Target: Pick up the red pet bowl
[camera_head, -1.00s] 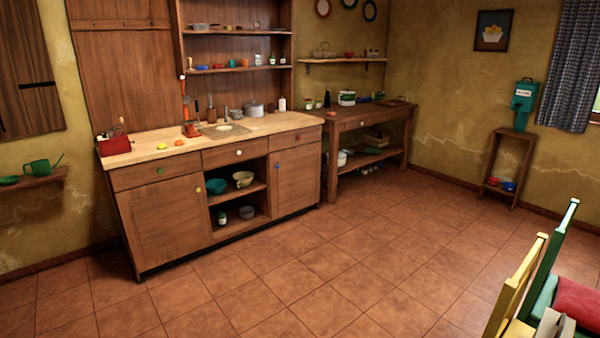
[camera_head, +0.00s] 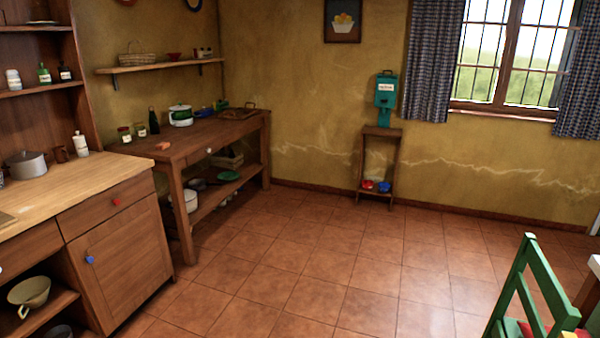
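A small red bowl (camera_head: 367,184), which looks like the red pet bowl, sits on the low shelf of a narrow wooden stand (camera_head: 392,160) against the far wall. A blue bowl (camera_head: 384,187) sits close beside it on the right. The stand is across the room, so the bowls look small. Neither of my grippers is in view.
A teal dispenser (camera_head: 386,92) stands on top of the stand. Clear tiled floor (camera_head: 330,265) leads to it. A wooden side table (camera_head: 200,140) and a cabinet (camera_head: 125,255) line the left. A green chair (camera_head: 530,290) is at the lower right.

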